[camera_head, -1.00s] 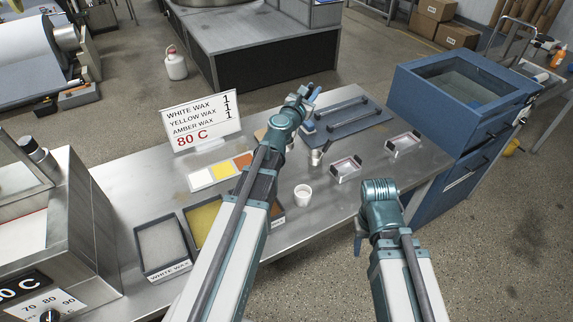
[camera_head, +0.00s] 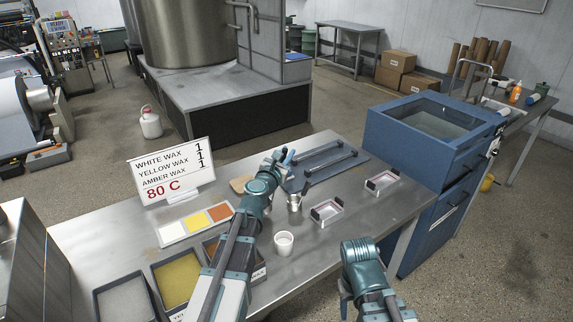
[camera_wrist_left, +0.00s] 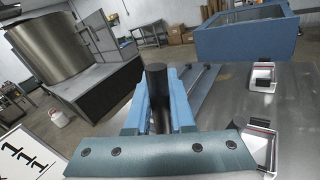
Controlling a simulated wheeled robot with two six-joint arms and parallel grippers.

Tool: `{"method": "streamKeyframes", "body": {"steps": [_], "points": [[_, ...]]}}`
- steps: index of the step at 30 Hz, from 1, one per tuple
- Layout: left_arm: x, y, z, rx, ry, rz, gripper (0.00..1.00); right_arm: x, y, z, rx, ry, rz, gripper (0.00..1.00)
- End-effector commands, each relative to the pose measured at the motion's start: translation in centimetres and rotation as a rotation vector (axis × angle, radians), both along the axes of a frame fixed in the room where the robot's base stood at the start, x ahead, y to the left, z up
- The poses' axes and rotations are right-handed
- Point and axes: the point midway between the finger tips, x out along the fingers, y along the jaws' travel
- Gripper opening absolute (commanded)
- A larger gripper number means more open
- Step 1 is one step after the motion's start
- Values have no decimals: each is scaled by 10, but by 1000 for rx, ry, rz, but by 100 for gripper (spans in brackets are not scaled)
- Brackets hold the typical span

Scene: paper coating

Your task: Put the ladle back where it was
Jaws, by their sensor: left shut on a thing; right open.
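My left gripper (camera_head: 287,157) is above the table near the blue board (camera_head: 350,166). It is shut on a dark, rod-like handle, which stands upright between the blue fingers in the left wrist view (camera_wrist_left: 155,95). I take this handle to be the ladle's; its lower part is hidden by the gripper. A small metal cup (camera_head: 294,203) stands on the table just below the gripper in the head view; I cannot tell whether it is part of the ladle. My right gripper (camera_head: 345,305) hangs off the table's front edge, open, its fingers only partly seen.
Wax bins (camera_head: 177,279), colour swatches (camera_head: 196,224) and a sign (camera_head: 172,170) are at the left. A blue cabinet (camera_head: 435,125) adjoins the right end.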

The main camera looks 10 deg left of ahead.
Motion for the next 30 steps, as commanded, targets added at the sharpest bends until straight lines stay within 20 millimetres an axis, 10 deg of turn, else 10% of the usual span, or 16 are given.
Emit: {"method": "streamKeyframes", "body": {"steps": [16,17,21,30], "points": [[0,0,-24,1,0,0,0,0,0,-24,0,0,0,50],[0,0,-23,0,0,0,25,0,0,-23,0,0,0,50],[0,0,-23,0,0,0,50,0,0,-23,0,0,0,50],[0,0,-22,0,0,0,51,0,0,-22,0,0,0,50]]}}
